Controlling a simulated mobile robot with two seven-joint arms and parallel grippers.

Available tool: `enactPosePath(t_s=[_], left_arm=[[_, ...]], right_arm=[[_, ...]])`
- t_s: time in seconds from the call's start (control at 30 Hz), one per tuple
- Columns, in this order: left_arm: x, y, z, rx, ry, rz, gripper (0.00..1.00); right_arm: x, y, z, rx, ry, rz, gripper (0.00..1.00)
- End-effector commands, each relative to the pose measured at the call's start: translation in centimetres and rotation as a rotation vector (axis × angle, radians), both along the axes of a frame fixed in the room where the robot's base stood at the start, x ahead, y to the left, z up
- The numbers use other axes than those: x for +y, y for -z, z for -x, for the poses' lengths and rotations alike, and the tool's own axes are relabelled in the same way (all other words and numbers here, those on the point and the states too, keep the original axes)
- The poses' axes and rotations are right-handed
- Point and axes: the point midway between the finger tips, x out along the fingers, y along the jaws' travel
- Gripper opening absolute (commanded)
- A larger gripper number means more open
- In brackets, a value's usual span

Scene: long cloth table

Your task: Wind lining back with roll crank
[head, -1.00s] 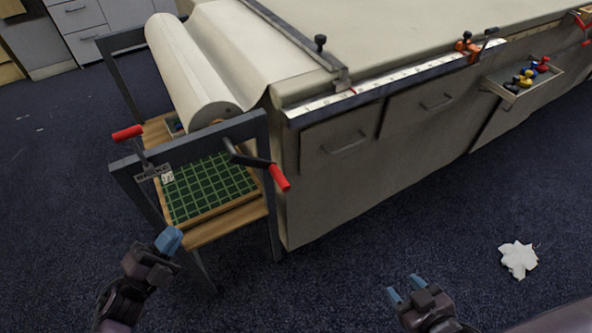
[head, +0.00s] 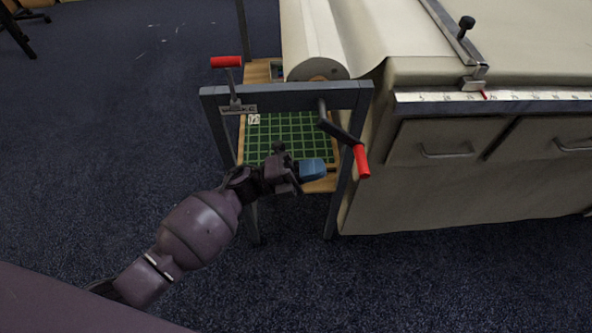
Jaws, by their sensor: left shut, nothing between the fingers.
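The roll crank (head: 340,131) is a dark bent arm on the front bar of the roll stand, with a red handle (head: 362,161) hanging down to the right. The lining roll (head: 317,66) is cream cloth at the back of the stand, and its lining (head: 365,35) runs right onto the table. My left gripper (head: 318,170) has blue fingertips and is shut and empty. In the picture it lies left of the red handle, with a gap between them, in front of the green gridded board. My right gripper is not in view.
A second red-handled lever (head: 227,63), marked with a small label plate, stands on the stand's left front corner. The green gridded board (head: 270,138) lies on the stand's shelf. The cloth table (head: 430,200) with a ruler edge (head: 530,97) fills the right. Carpet is clear at left.

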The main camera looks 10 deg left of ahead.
Motion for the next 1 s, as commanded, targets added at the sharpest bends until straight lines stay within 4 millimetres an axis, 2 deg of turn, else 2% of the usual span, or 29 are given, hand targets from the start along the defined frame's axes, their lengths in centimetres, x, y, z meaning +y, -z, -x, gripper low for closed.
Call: enactPosePath(t_s=[0.2,0.4,1.0], left_arm=[[-3.4,-1.1,-1.1,0.0,0.0,0.003,0.0],[-5.2,-1.7,-1.7,0.001,0.0,0.001,0.0],[-5.9,-1.8,-1.9,0.0,0.0,0.01,0.0]], right_arm=[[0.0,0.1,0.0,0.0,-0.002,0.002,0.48],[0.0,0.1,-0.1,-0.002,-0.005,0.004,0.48],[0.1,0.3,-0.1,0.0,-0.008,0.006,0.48]])
